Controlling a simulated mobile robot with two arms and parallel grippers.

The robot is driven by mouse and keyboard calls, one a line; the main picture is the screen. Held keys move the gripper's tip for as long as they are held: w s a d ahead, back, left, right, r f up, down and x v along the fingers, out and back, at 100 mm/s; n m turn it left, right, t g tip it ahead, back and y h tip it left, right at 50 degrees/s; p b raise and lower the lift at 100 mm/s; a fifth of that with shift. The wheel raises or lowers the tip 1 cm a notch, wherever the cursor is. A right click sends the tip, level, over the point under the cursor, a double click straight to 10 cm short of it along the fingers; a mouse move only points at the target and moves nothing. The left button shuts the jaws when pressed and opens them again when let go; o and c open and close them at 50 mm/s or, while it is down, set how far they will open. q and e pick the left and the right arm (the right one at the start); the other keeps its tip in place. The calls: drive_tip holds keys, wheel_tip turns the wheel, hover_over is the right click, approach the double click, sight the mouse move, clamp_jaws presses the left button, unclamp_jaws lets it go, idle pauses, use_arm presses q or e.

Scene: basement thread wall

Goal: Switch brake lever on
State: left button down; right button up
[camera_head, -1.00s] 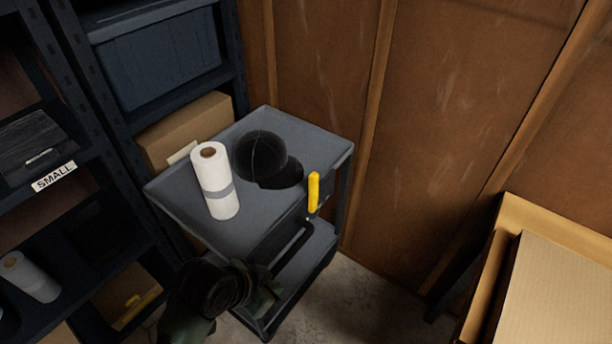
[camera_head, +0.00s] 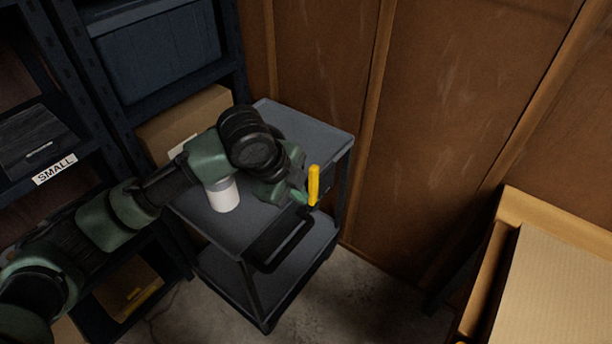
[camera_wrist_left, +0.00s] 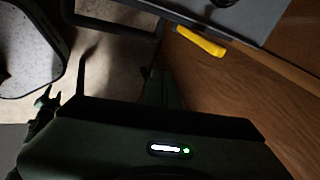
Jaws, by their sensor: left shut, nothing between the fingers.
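The brake lever (camera_head: 314,186) is a yellow handle standing upright at the right front corner of a grey cart (camera_head: 333,143). In the left wrist view the lever (camera_wrist_left: 200,40) lies near the top, beside the cart's edge. My left gripper (camera_head: 300,196) is shut and empty just left of the lever, close to its lower part. I cannot tell whether it touches the lever. The lever's base is partly hidden by the gripper. My right gripper is not in view.
A white paper roll (camera_head: 223,196) stands on the cart, mostly hidden behind my left arm. The cart's black push handle (camera_head: 280,247) is below the gripper. Dark shelves (camera_head: 160,60) stand on the left, a wooden wall (camera_head: 440,110) behind. A cardboard box (camera_head: 550,290) is at right.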

use_arm(q)
drive_tip(key=w+a+r+m+y, duration=0.1)
drive_tip(key=w+a+r, duration=0.2)
drive_tip(key=r, duration=0.1)
drive_tip(key=shift+r+m, duration=0.15)
drive_tip(key=shift+m, duration=0.25)
hover_over(313, 189)
drive_tip(key=s+a, duration=0.2)
wheel_tip(313, 189, down, 9)
drive_tip(key=shift+w+p, duration=0.2)
drive_tip(key=shift+p, duration=0.15)
drive_tip(key=shift+d, duration=0.1)
